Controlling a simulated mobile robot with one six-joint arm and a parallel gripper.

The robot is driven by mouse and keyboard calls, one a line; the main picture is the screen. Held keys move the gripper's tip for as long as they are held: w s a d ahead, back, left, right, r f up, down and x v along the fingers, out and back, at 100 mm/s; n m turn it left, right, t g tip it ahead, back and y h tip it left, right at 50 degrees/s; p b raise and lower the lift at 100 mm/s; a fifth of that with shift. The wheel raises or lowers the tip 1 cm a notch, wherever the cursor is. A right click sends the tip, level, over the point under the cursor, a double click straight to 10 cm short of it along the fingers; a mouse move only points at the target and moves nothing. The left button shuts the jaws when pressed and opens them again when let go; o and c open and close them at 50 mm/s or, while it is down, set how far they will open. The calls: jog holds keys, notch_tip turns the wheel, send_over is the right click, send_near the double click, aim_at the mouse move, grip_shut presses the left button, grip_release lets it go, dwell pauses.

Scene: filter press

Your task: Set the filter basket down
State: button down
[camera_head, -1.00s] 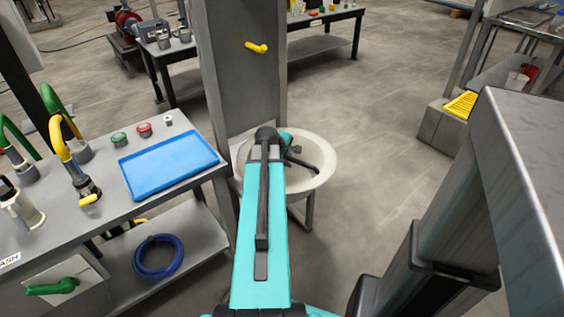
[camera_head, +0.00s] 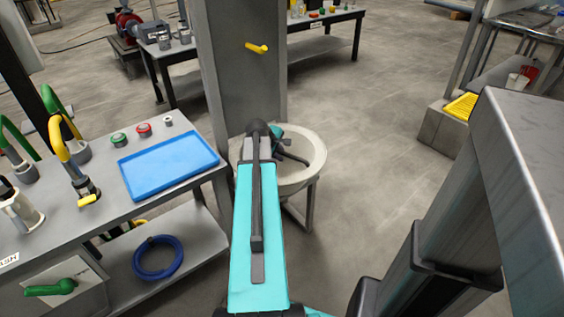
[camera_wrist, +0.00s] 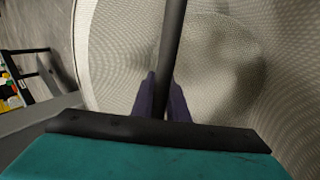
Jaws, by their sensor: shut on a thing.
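The filter basket is a wide, round, off-white bowl (camera_head: 312,160) just ahead of my arm in the head view. Its mesh wall (camera_wrist: 225,60) fills most of the wrist view. My gripper (camera_wrist: 165,97) is shut on a dark bar that crosses the basket's opening. In the head view, my arm hides the basket's left part. A grey stand (camera_head: 300,217) shows below the basket; whether the basket touches it cannot be told.
A grey bench (camera_head: 205,188) with a blue tray (camera_head: 170,165) stands close on the left. A grey column (camera_head: 240,90) with a yellow handle (camera_head: 257,48) rises right behind the basket. Open floor (camera_head: 385,200) lies to the right.

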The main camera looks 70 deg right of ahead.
aim_at(281, 172)
jog(key=shift+f+b, duration=0.4)
jog(key=shift+f, duration=1.35)
jog(key=shift+f, duration=0.2)
jog(key=c, duration=1.7)
grip_release()
jog(key=shift+c, duration=0.2)
jog(key=shift+r, duration=0.1)
jog(key=shift+r, duration=0.2)
jog(key=p+v, duration=0.2)
jog(key=v, duration=0.9)
jog(key=shift+a+r, duration=0.25)
jog(key=shift+r, duration=0.05)
jog(key=shift+w, duration=0.1)
